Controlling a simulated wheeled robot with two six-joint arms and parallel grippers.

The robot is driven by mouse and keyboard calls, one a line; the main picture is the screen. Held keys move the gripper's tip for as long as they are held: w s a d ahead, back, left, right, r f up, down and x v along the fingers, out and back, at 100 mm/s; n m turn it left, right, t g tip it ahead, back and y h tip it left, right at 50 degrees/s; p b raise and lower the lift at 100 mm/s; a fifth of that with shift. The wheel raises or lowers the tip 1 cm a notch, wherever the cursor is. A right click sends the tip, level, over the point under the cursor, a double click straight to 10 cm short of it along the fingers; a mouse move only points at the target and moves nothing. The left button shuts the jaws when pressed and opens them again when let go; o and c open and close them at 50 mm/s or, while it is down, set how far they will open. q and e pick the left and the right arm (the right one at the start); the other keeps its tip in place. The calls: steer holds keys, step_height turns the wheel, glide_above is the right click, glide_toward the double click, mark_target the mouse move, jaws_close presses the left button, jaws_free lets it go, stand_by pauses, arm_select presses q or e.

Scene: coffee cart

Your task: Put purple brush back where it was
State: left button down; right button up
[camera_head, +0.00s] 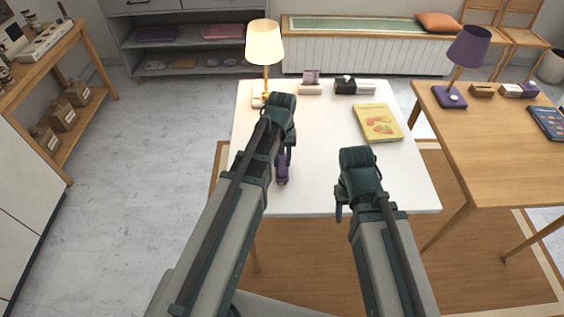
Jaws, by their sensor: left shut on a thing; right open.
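The purple brush (282,172) shows as a small dark purple piece below my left gripper (289,148), over the white table. My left gripper is shut on it; the arm hides much of the grip and of the brush. I cannot tell whether the brush touches the tabletop. My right gripper (341,203) is open and empty near the front edge of the white table (320,130).
A lit lamp (265,44), a card holder (310,83), a dark box (345,85) and a yellow book (377,123) stand on the white table. A wooden table (490,155) with a purple lamp (468,48) is at right. The white table's middle is clear.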

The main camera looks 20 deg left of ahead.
mark_target(282, 160)
arm_select(q)
steer(key=shift+f, duration=0.1)
steer(key=c, duration=0.6)
jaws_free()
step_height(282, 160, up, 12)
steer(key=p, duration=1.2)
steer(key=s+d+m, duration=0.2)
steer(key=s+d, duration=0.1)
steer(key=s, duration=0.1)
steer(key=s+d+m, duration=0.2)
steer(key=s+d, duration=0.2)
steer(key=s, duration=0.1)
steer(key=s+d+m+y, duration=0.1)
steer(key=s+d+m, duration=0.2)
steer(key=s, duration=0.2)
steer(key=shift+s+d+r, duration=0.15)
steer(key=shift+d+r, duration=0.05)
steer(key=shift+d, duration=0.05)
